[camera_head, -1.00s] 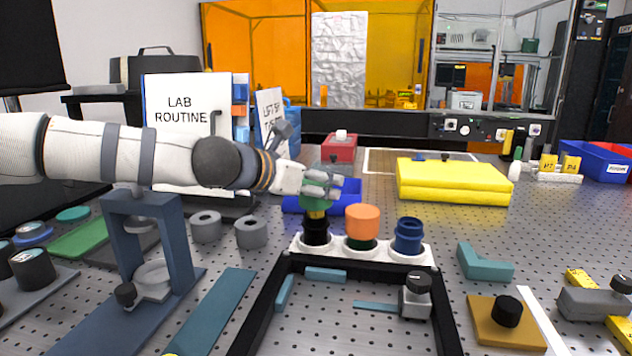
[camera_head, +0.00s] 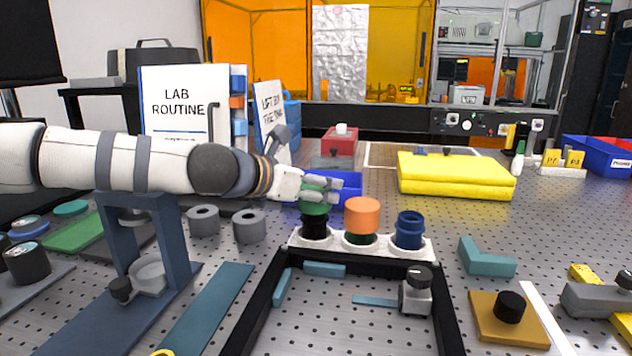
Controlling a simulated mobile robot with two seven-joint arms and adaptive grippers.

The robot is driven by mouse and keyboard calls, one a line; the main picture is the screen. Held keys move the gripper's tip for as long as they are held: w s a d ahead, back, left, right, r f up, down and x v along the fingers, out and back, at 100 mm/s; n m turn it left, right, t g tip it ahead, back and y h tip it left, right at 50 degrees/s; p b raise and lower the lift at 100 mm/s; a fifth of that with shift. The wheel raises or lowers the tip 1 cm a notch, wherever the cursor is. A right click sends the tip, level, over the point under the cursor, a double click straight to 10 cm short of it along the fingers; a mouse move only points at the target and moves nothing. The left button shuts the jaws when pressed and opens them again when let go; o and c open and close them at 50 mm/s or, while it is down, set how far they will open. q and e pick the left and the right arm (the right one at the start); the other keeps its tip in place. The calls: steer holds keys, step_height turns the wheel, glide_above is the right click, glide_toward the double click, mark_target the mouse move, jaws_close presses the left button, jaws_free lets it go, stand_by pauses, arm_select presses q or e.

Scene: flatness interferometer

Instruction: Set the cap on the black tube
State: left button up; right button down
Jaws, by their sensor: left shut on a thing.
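The black tube (camera_head: 314,230) stands upright in the left hole of a white three-hole rack (camera_head: 337,248). My left gripper (camera_head: 317,193) comes in from the left and is shut on a green cap (camera_head: 314,209). The cap is upright, in line with the tube, right at its mouth. It seems to touch the rim, but I cannot tell how far it is seated. The fingers hide the cap's upper part. In the rack's middle hole, a dark green tube carries an orange cap (camera_head: 362,215). An uncapped blue tube (camera_head: 409,230) stands in the right hole. My right gripper is not in view.
A blue tray (camera_head: 347,187) lies behind the gripper, and a yellow folded cloth (camera_head: 455,175) lies behind the rack to the right. Grey rings (camera_head: 249,225) and a blue-grey stand (camera_head: 172,235) are at left. A black frame (camera_head: 445,315) lies in front of the rack.

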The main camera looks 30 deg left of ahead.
arm_select(q)
steer(key=shift+f, duration=0.7)
steer(key=shift+f+b, duration=0.2)
steer(key=shift+b, duration=0.1)
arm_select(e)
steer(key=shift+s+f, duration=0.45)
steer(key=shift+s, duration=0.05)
arm_select(q)
steer(key=shift+s, duration=0.1)
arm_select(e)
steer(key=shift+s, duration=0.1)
arm_select(q)
steer(key=o, duration=1)
steer(key=shift+f, duration=0.15)
steer(key=shift+c, duration=0.2)
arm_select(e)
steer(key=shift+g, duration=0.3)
